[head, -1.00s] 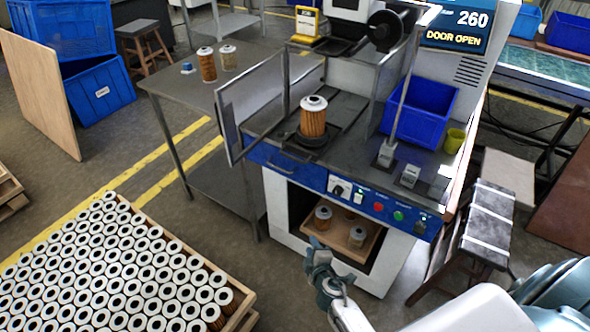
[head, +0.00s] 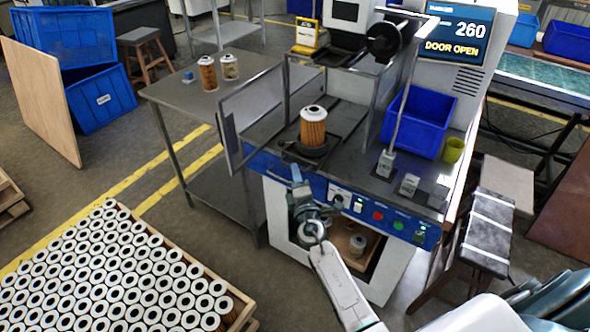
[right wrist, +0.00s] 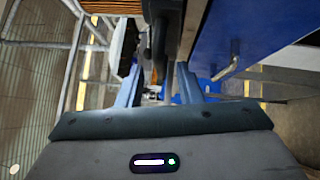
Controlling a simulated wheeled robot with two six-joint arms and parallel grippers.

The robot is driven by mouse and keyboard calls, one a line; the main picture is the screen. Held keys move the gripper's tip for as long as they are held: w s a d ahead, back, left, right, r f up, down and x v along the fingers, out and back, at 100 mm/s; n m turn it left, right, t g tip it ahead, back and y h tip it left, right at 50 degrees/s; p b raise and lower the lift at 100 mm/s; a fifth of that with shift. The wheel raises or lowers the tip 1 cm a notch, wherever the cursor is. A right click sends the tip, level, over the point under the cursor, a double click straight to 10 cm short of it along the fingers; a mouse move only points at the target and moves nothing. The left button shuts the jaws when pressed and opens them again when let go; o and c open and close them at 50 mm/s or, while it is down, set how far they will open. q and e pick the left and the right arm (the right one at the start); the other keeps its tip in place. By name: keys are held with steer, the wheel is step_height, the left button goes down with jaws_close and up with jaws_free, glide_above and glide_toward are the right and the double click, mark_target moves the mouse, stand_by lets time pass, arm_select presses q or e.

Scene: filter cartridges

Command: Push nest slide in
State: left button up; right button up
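My right gripper (head: 297,173) is just in front of and below the nest, by the blue front panel, fingers pointing toward the machine. In the right wrist view the fingers (right wrist: 157,85) stand apart with nothing held between them. The dark nest edge (right wrist: 160,45) is just beyond them; I cannot tell whether they touch it. My left gripper is not in view.
The open clear door (head: 255,112) stands left of the nest. The blue panel (head: 378,208) has buttons and a metal handle (right wrist: 235,64). The display (head: 455,35) reads DOOR OPEN. A blue bin (head: 418,120) stands at right. A crate of filters (head: 243,312) is at lower left.

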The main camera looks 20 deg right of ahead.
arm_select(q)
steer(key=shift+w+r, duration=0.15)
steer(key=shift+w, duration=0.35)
arm_select(e)
steer(key=shift+x, duration=1)
steer(key=shift+c, duration=0.2)
